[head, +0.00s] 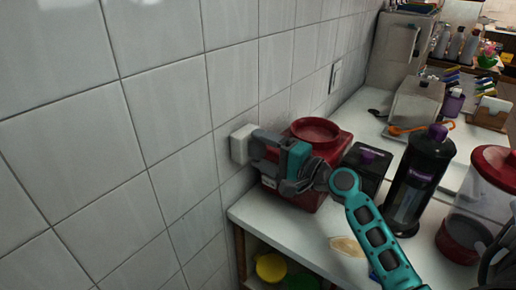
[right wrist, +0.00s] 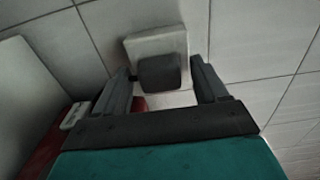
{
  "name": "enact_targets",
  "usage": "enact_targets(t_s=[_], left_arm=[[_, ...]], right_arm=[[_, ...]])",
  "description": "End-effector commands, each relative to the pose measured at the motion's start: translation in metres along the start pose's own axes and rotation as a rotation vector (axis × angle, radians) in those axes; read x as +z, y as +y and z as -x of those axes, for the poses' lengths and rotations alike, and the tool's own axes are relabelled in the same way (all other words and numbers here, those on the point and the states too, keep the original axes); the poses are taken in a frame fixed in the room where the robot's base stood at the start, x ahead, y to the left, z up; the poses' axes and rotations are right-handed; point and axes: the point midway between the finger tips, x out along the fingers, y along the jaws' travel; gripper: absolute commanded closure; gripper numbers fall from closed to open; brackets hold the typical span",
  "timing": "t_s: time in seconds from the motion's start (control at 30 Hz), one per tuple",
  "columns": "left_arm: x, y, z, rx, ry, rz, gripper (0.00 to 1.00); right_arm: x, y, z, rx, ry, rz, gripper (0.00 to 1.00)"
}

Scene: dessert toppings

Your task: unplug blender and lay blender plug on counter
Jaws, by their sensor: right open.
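A white wall outlet (head: 240,143) sits on the tiled wall at the counter's left end. In the right wrist view a dark, blocky plug (right wrist: 160,73) is in the white outlet (right wrist: 153,43). My right gripper (head: 258,147) is open at the outlet. In the right wrist view its two fingers (right wrist: 163,71) stand on either side of the plug, with a visible gap on the right. A red appliance with a round top (head: 316,130), apparently the blender base, stands on the counter behind the gripper and is partly hidden. No cord is clearly visible. My left gripper is not in view.
On the white counter (head: 262,222) stand a black box (head: 366,165), a tall dark bottle (head: 420,175) and a clear jar with a red lid (head: 495,160). A flat beige item (head: 347,246) lies near the front edge. The front left counter is clear.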

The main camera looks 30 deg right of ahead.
Motion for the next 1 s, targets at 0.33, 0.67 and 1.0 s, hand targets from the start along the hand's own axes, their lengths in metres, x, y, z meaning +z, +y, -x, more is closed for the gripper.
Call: enact_targets(t_s=[0.33,0.67,1.0], left_arm=[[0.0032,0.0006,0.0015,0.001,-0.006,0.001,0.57],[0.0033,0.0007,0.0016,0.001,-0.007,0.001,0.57],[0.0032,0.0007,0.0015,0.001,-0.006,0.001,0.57]], right_arm=[[0.0002,0.0001,0.0,0.0,-0.001,0.0,0.28],[0.0002,0.0001,0.0,0.0,0.0,0.0,0.53],[0.0002,0.0001,0.0,0.0,0.0,-0.001,0.86]])
